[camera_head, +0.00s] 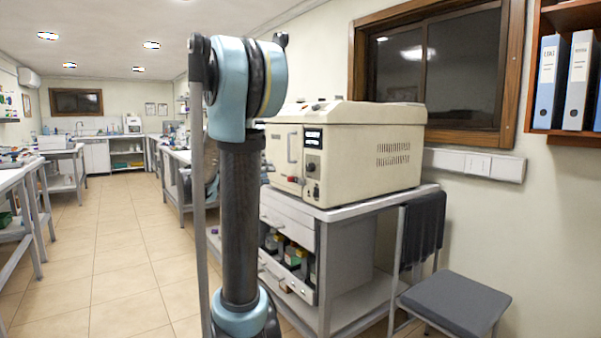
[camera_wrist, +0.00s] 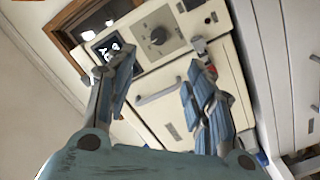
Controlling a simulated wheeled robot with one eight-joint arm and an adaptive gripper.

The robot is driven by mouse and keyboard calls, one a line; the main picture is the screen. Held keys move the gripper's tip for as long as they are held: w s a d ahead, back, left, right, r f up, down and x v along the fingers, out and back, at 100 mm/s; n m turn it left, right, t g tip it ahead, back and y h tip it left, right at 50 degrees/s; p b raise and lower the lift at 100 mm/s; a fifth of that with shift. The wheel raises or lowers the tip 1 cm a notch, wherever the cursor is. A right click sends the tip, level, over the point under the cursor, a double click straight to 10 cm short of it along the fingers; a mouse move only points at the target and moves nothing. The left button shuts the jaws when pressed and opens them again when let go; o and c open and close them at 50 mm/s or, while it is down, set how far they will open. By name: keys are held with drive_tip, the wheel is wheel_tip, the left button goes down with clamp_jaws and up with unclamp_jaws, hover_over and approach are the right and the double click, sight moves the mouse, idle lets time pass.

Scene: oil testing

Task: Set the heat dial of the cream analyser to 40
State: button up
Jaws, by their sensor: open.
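The cream analyser (camera_head: 370,160) stands on a grey bench against the right wall in the head view. Its front panel has a dark display (camera_head: 313,137) and small dark controls below it. In the wrist view, a round dark dial (camera_wrist: 157,36) on a cream panel shows beyond the fingertips, beside the lit display (camera_wrist: 105,45). I cannot read its setting. My gripper (camera_wrist: 158,68) is open and empty, its two fingers spread wide. The dial lies farther off, between and above the fingertips in the picture, with no contact visible. In the head view my arm hides the gripper.
A grey handle (camera_wrist: 156,95) crosses the analyser's front between my fingers. The bench (camera_head: 340,207) has drawers and a shelf with bottles (camera_head: 291,255). A grey stool (camera_head: 455,297) stands at the right. The tiled floor (camera_head: 110,262) at the left is clear.

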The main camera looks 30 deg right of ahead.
sight(308, 168)
drive_tip(key=shift+m, duration=0.4)
drive_tip(key=d, duration=1.7)
drive_tip(key=shift+w, duration=0.1)
drive_tip(key=shift+a, duration=0.1)
drive_tip(key=c, duration=1.1)
